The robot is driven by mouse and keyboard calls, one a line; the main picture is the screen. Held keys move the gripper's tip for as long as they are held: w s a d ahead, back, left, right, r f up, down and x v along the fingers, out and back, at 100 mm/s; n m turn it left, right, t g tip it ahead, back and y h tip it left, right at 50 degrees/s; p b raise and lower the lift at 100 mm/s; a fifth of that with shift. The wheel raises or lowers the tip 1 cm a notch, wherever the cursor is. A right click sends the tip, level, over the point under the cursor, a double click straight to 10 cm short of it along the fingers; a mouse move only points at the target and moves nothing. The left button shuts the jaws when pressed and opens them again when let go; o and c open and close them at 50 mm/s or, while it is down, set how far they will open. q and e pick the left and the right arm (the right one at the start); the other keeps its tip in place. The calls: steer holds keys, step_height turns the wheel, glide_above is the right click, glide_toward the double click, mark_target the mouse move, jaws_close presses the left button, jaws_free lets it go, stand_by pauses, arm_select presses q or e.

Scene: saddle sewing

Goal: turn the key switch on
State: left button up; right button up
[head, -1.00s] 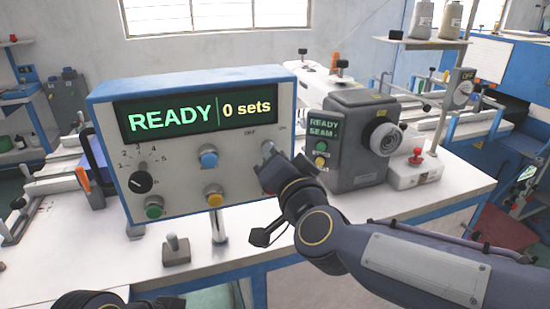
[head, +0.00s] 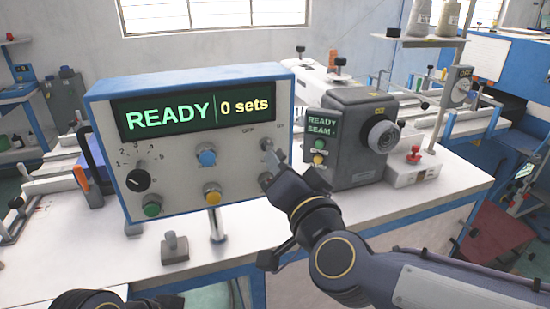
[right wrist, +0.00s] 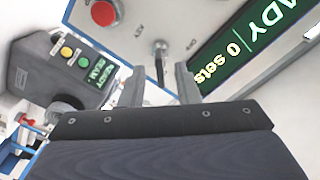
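The key switch (head: 267,145) is a small metal piece at the upper right of the blue-and-white control box's front (head: 230,180), below small OFF and ON labels. Its exact angle is too small to tell. It also shows in the right wrist view (right wrist: 160,48), beyond and between the fingertips. My right gripper (head: 274,173) is in front of the panel's right side, just below the key switch in the head view. In the right wrist view its two fingers (right wrist: 160,84) are apart with nothing held. My left gripper (head: 90,300) shows only partly at the bottom left edge.
The box display (head: 197,112) reads READY, 0 sets. A red button (right wrist: 103,12) is close to the key switch in the wrist view. A grey machine (head: 350,135) stands right of the box. A small lever block (head: 174,247) stands on the white table (head: 130,270) in front.

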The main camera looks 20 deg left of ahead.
steer(key=v, duration=0.3)
